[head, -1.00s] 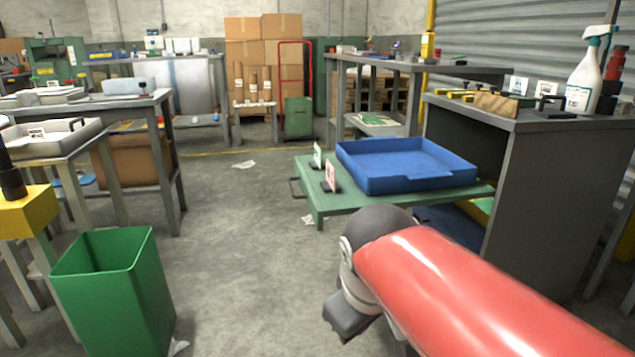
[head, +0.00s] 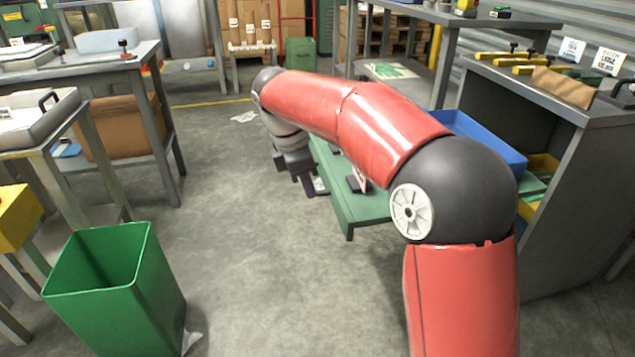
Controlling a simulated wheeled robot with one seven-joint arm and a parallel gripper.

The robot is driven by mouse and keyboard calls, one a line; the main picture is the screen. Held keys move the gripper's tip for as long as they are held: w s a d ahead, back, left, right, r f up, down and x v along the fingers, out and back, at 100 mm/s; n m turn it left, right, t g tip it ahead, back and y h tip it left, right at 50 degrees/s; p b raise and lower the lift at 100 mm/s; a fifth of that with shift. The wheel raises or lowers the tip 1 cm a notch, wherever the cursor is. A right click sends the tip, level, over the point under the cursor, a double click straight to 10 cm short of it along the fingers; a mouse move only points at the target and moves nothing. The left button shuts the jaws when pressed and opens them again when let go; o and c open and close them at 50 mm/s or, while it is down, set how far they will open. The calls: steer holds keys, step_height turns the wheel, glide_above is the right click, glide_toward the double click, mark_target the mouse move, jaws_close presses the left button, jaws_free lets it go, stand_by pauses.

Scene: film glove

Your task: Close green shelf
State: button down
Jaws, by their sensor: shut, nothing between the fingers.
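The green shelf (head: 362,208) sticks out to the left from the grey cabinet at the right. A blue tray (head: 480,138) rests on it, and small upright cards stand near its front edge. My red arm reaches over the shelf and hides much of it and part of the tray. My gripper (head: 311,189) is shut and empty, pointing down at the left front edge of the shelf. I cannot tell whether it touches the shelf or its handle, which is hidden.
The grey cabinet (head: 570,190) has tools and cards on top, and yellow bins show inside. A green waste bin (head: 115,290) stands at the lower left. Workbenches line the left. The floor (head: 260,270) between is mostly clear.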

steer(key=w+d+f+b, duration=0.1)
steer(key=d+f, duration=0.4)
steer(key=f, duration=0.2)
steer(key=shift+w+d+f+b, duration=0.2)
steer(key=shift+w+d+b, duration=0.1)
steer(key=shift+d, duration=0.1)
